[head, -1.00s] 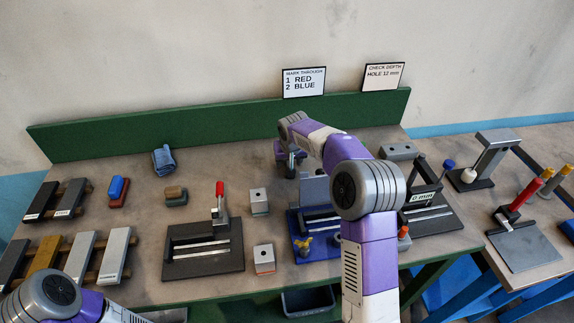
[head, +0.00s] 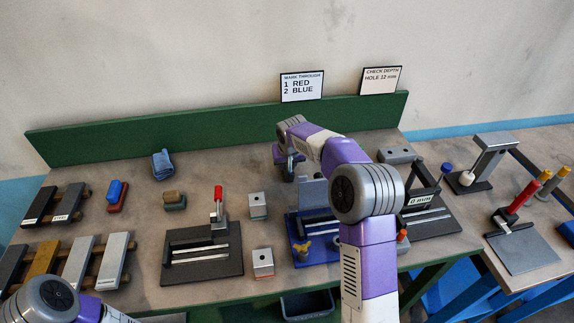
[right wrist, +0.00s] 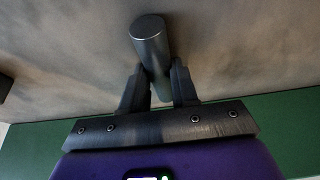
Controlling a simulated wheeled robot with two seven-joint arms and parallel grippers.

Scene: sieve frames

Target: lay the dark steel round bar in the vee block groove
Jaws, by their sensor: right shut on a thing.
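The dark steel round bar (right wrist: 151,45) is between the two fingers of my right gripper (right wrist: 159,78) in the right wrist view. The fingers are shut on it, and its round end face points toward the top of that view. In the head view my right gripper (head: 286,168) is small and partly hidden by its own arm, above the back middle of the bench; the bar cannot be made out there. I cannot pick out the vee block groove for certain; my right arm covers part of the bench. My left gripper is outside the head view.
A dark fixture with a red handle (head: 218,193) stands at middle left, near two small grey blocks (head: 258,206). A blue-based fixture (head: 297,229) is partly behind my right arm. A grey block (head: 397,155) sits at back right. Several stone bars (head: 76,258) lie at left.

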